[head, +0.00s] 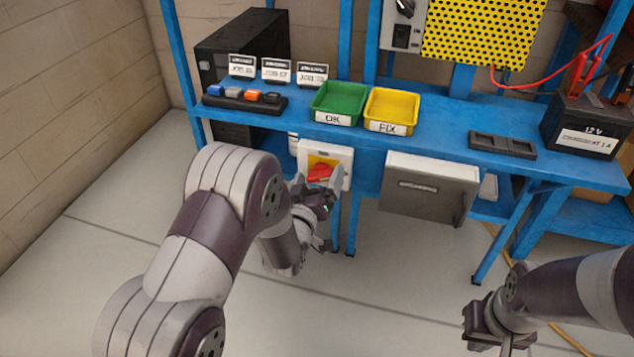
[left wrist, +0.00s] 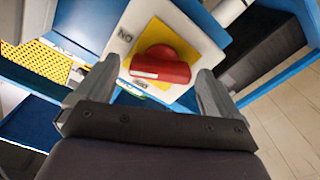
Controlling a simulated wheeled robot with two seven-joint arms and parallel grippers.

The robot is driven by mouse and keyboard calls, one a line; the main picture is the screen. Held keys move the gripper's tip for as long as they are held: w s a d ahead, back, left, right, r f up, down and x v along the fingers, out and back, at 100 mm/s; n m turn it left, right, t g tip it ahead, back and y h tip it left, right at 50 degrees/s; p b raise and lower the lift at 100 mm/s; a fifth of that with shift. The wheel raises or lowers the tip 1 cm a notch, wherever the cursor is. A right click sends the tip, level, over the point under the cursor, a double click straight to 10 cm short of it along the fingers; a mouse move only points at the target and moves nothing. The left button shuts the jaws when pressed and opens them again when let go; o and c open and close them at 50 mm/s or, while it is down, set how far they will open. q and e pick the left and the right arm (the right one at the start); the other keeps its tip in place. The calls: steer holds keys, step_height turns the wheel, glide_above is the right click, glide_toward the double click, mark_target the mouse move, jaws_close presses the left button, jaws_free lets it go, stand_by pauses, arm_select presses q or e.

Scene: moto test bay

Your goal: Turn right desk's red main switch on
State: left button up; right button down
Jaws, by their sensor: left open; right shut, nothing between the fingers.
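The red main switch (head: 319,172) is a red rotary handle on a yellow plate in a white box (head: 343,155), mounted on the front of the blue desk below the trays. In the left wrist view the red handle (left wrist: 160,66) lies between the fingers of my left gripper (left wrist: 150,92), with "NO" lettering on the white box beside it. My left gripper (head: 327,186) is open in front of the switch; whether its fingers touch the handle is not clear. My right gripper (head: 488,325) is shut and empty at the lower right, away from the desk.
On the blue desk (head: 440,143) stand a green OK tray (head: 338,103), a yellow FIX tray (head: 391,111) and a 12 V battery (head: 588,125). A grey drawer box (head: 428,187) hangs under the desk, right of the switch. Open floor lies in front.

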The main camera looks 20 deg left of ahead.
arm_select(q)
steer(key=c, duration=1.1)
steer(key=shift+o, duration=0.3)
steer(key=m, duration=0.5)
steer(key=shift+m, duration=0.3)
steer(key=o, duration=1)
steer(key=shift+o, duration=0.2)
steer(key=s+p, duration=0.2)
steer(key=s, duration=1)
steer(key=shift+s+a+p, duration=0.15)
steer(key=shift+s+p, duration=0.2)
